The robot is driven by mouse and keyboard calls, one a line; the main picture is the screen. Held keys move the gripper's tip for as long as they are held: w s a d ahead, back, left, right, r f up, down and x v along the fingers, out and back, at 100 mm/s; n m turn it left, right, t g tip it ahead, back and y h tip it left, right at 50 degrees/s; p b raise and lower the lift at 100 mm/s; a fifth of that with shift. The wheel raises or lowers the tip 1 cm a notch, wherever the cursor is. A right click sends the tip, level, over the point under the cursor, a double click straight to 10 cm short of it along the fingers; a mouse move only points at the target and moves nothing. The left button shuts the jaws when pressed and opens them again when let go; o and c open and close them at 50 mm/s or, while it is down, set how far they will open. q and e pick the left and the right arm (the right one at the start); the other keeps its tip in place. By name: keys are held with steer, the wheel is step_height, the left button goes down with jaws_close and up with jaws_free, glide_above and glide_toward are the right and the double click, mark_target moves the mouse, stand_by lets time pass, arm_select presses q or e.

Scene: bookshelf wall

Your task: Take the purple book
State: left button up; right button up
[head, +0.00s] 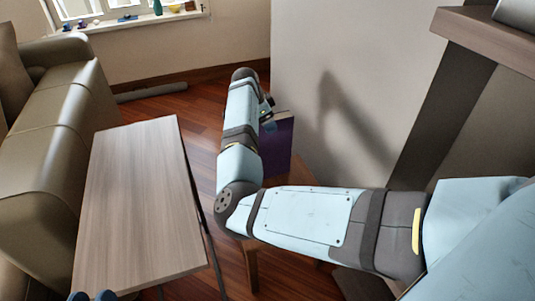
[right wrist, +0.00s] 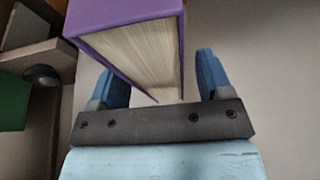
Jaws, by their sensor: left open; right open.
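The purple book (head: 278,148) stands upright beside the pale wall in the head view, partly hidden by my right arm. In the right wrist view the purple book (right wrist: 125,14) shows its cream page edges towards my right gripper (right wrist: 160,80). That gripper is open, with one blue finger on each side of the book. A gap shows between the book and the right-hand finger; contact on the other side is unclear.
A light wooden table (head: 140,195) stands left of my right arm, beside an olive sofa (head: 60,130). A brown wooden piece (head: 300,170) is near the book's base. A shelf (head: 485,35) juts out at the upper right. The pale wall (head: 345,90) is close behind the book.

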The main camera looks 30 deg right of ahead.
steer(key=shift+s+d+f, duration=0.1)
steer(key=shift+d+f, duration=0.1)
steer(key=shift+f, duration=0.25)
steer(key=shift+f+p, duration=0.25)
steer(key=shift+p, duration=0.15)
stand_by(0.4)
jaws_close()
steer(key=shift+r, duration=0.1)
stand_by(0.3)
